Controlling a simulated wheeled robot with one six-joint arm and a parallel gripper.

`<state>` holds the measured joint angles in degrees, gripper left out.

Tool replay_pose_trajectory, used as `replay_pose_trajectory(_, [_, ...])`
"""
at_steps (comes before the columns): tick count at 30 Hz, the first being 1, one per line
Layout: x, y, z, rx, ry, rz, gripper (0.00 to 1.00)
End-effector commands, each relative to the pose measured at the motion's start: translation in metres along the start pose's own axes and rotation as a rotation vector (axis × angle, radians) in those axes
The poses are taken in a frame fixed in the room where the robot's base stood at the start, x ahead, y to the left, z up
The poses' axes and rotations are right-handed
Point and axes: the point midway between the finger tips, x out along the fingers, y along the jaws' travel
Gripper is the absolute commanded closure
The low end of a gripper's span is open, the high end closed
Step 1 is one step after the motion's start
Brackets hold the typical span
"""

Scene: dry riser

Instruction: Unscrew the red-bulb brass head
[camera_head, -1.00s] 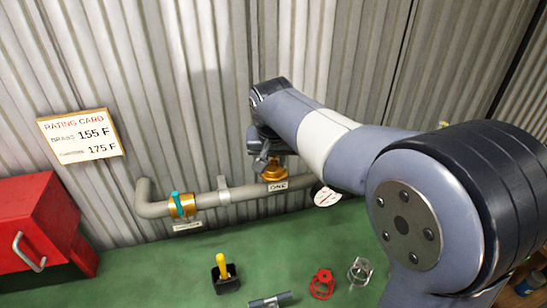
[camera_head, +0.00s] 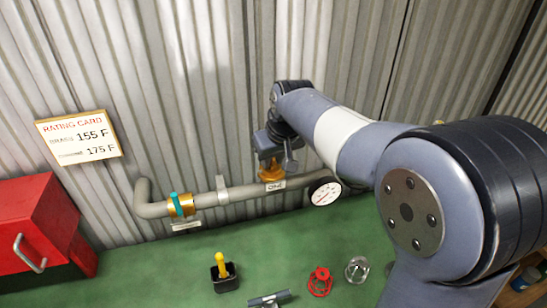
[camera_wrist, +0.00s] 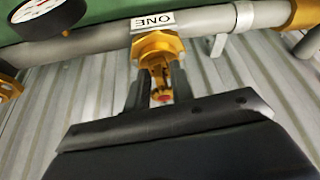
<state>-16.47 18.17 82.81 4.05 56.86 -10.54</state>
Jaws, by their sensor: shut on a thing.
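The brass head (camera_wrist: 157,70) with a small red part (camera_wrist: 164,98) sits on a brass fitting (camera_wrist: 157,46) at the pipe spot labelled "ONE" in the wrist view. My gripper (camera_wrist: 158,88) is shut on the head, one dark finger on each side of it. In the head view my gripper (camera_head: 273,150) is above the brass fitting (camera_head: 271,171) on the pipe; the head itself is hidden there by the gripper.
A red box (camera_head: 35,225), yellow-handled tool (camera_head: 222,265), red cage (camera_head: 320,281) and clear cage (camera_head: 357,269) rest on the green bench (camera_head: 165,275).

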Motion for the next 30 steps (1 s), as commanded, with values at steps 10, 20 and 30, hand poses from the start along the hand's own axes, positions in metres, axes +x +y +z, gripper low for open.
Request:
replay_pose_trajectory(10, [-0.0005, 0.004, -0.0017, -0.252, 0.003, -0.106, 1.0])
replay_pose_trajectory(20, [-0.0005, 0.0055, -0.0021, -0.43, 0.003, -0.178, 1.0])
replay_pose_trajectory(30, [-0.0005, 0.0052, -0.0019, -0.431, 0.003, -0.178, 0.67])
